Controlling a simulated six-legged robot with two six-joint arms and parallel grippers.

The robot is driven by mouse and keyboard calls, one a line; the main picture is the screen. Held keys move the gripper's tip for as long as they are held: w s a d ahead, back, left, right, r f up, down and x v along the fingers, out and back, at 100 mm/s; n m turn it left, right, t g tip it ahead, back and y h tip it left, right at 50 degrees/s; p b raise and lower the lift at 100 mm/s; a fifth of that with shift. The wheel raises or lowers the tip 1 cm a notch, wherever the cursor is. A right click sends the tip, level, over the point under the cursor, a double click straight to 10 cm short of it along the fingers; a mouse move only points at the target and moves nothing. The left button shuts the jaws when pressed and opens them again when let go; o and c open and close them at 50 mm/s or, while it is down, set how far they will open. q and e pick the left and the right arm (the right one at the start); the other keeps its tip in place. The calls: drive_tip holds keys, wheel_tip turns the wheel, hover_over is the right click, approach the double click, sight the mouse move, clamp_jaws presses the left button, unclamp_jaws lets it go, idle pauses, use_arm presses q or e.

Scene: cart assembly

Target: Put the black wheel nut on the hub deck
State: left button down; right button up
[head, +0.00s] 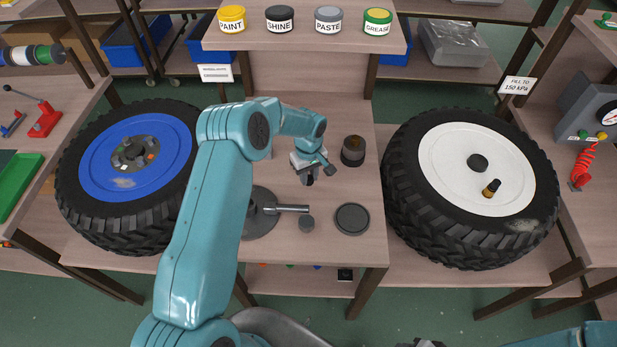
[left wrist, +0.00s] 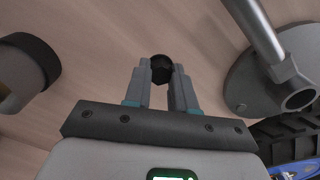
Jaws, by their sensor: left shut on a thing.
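My left gripper (head: 309,176) is shut on the black wheel nut, which shows as a small dark round piece (left wrist: 161,68) between the fingertips in the left wrist view. The gripper points down over the wooden deck (head: 330,248) between the two wheels; the gap below the nut is hard to judge. A grey round hub plate with a tube (head: 292,208) lies on this deck, partly hidden by my left arm; it also shows in the left wrist view (left wrist: 250,80). Only a dark bit that may be my right gripper (head: 425,343) shows at the bottom edge.
A blue-rimmed wheel (head: 95,165) lies left, a white-rimmed wheel (head: 450,155) right. Several labelled tins stand on the shelf (head: 300,43) behind.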

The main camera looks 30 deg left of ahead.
use_arm(q)
wheel_tip(320, 180, down, 2)
drive_tip(key=shift+f, duration=0.25)
drive_tip(key=shift+f, duration=0.2)
drive_tip(key=c, duration=0.9)
unclamp_jaws()
drive_tip(key=shift+c, duration=0.2)
drive_tip(key=shift+r, duration=0.1)
